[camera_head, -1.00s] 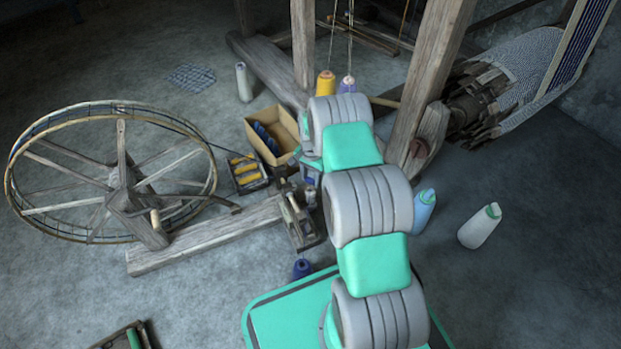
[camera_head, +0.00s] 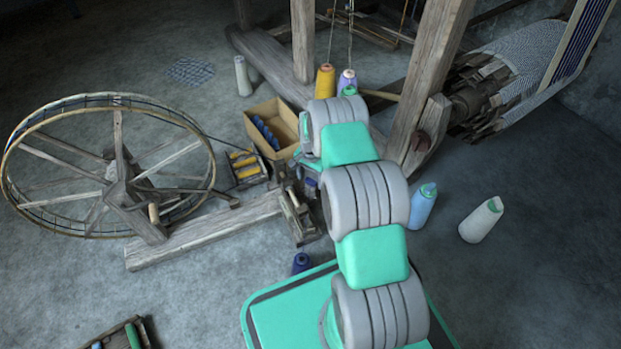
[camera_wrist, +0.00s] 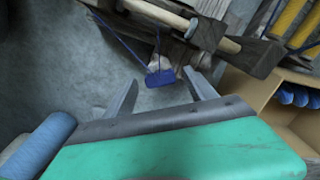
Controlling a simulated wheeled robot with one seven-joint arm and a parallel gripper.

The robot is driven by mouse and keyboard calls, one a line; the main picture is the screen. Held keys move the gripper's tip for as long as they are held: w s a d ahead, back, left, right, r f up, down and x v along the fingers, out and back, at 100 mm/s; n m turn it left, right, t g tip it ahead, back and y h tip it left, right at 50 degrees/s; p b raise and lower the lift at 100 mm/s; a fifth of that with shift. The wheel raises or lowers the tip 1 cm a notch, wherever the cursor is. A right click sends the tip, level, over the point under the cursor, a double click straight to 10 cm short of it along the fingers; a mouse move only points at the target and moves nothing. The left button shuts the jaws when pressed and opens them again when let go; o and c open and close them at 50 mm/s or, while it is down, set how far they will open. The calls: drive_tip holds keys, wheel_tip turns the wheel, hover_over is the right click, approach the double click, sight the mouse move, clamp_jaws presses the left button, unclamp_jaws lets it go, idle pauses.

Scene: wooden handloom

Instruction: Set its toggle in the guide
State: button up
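A small blue toggle (camera_wrist: 160,78) shows in the wrist view, with thin blue cords running up from it. My gripper (camera_wrist: 161,80) has its two grey fingers spread apart. The toggle appears between the fingertips in the picture, with a gap on each side; I cannot tell how far beyond them it is. A wooden frame with a pale rod (camera_wrist: 180,20) lies just past the toggle. I cannot make out which part is the guide. In the head view my arm hides most of the gripper.
A spinning wheel (camera_head: 118,194) stands at left on a wooden beam (camera_head: 190,243). A cardboard box (camera_head: 285,115) of blue bobbins and a tray of yellow bobbins (camera_head: 246,168) sit close by. The loom post (camera_head: 425,90) rises behind my arm.

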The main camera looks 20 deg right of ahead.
wheel_tip(320, 180, up, 8)
drive_tip(key=p, duration=0.3)
drive_tip(key=shift+p, duration=0.4)
drive_tip(key=shift+f, duration=0.1)
